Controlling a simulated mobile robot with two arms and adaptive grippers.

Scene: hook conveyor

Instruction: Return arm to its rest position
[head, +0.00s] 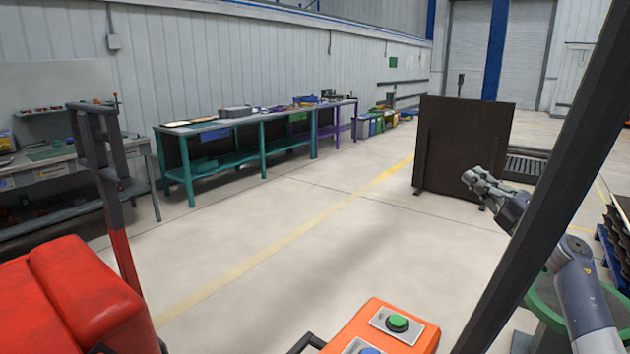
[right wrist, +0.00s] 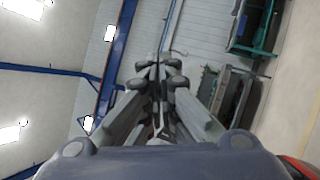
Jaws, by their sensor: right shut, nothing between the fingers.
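My right gripper (head: 480,183) is raised at the right of the head view, in front of the dark brown panel's lower right part. Its fingers are together with nothing between them. The grey right arm behind it is partly hidden by a dark slanted post. In the right wrist view the gripper (right wrist: 157,90) points toward the wall and ceiling, its fingers closed and empty. My left gripper does not show in either view.
A dark brown panel (head: 462,145) stands on the floor beyond the gripper. An orange box with a green button (head: 397,323) is at the bottom. Teal workbenches (head: 240,122) line the back wall. A red object (head: 75,300) is at lower left. The middle floor is clear.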

